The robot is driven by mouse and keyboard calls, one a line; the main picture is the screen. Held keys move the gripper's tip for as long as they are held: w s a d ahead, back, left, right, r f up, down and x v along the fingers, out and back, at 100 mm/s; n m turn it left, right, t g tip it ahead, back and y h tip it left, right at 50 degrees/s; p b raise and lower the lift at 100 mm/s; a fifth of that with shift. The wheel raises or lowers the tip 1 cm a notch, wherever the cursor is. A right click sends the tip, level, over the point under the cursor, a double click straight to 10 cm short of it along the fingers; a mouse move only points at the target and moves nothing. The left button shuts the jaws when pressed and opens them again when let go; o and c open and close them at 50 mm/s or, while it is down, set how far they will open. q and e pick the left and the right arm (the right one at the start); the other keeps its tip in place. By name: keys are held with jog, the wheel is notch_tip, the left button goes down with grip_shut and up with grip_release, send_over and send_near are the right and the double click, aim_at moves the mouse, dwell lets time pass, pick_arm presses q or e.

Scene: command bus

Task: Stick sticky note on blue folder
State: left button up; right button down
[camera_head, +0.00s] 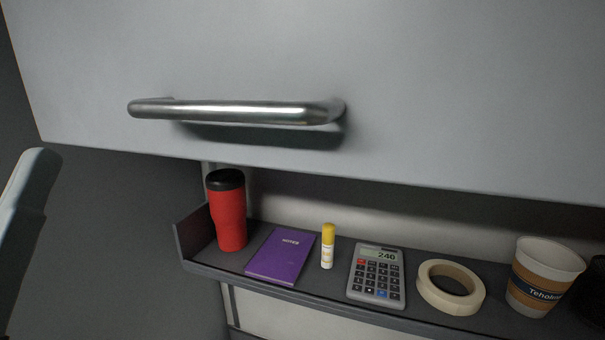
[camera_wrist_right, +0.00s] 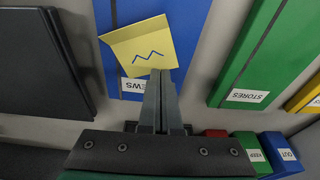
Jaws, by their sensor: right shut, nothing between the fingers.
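The yellow sticky note (camera_wrist_right: 140,45) with a blue zigzag line lies tilted against the front of the blue folder (camera_wrist_right: 190,35) in the right wrist view. It partly covers the folder's white label, leaving "EWS" readable. The note's left corner reaches past the folder's left edge. My right gripper (camera_wrist_right: 161,76) is shut with nothing between its fingers, and its tips are at the note's lower edge. I cannot tell if the tips touch the note. Neither note nor folder shows in the head view. My left gripper is not in view.
A green folder (camera_wrist_right: 250,55) labelled STORES stands right of the blue one, and a dark panel (camera_wrist_right: 45,60) left. Small red, green and blue boxes (camera_wrist_right: 280,150) sit lower right. In the head view, a cabinet door handle (camera_head: 235,112) is above a shelf (camera_head: 205,265) of desk items.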

jog(key=shift+f+b, duration=0.6)
jog(key=shift+f, duration=0.05)
jog(key=shift+r, duration=0.1)
dwell(0.5)
notch_tip(320, 180, up, 5)
jog(key=p, duration=0.5)
dwell(0.4)
